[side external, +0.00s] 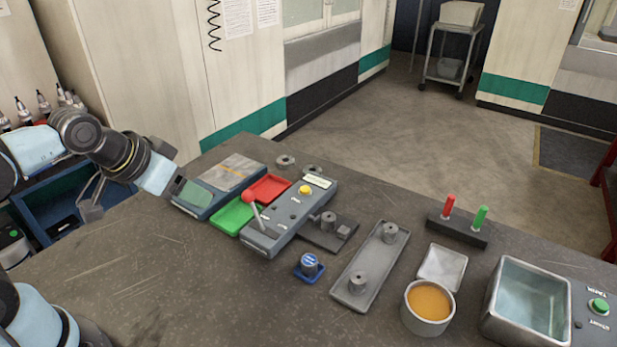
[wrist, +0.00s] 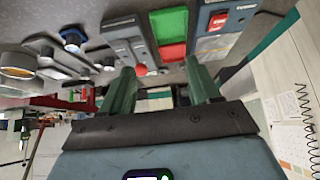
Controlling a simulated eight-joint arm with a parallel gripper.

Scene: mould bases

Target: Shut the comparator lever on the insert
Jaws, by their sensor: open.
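The comparator (side external: 290,215) is a grey box with a yellow button, near the middle of the bench. Its lever (side external: 257,215) stands up at a slant at the near end and carries a red ball knob (side external: 248,196). A grey cylindrical insert (side external: 328,219) sits on the dark plate beside the box. My gripper (side external: 191,193) is left of the lever, apart from it, close to the flat grey device. In the wrist view my gripper (wrist: 162,82) has its two green fingers spread with nothing held. The comparator (wrist: 130,40) and red knob (wrist: 141,70) appear beyond them.
Green (side external: 235,213) and red (side external: 269,188) trays lie between the comparator and the flat grey device (side external: 233,172). A blue-capped part (side external: 309,264), a long grey tray (side external: 369,268) and an orange-filled pot (side external: 429,305) stand to the right.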

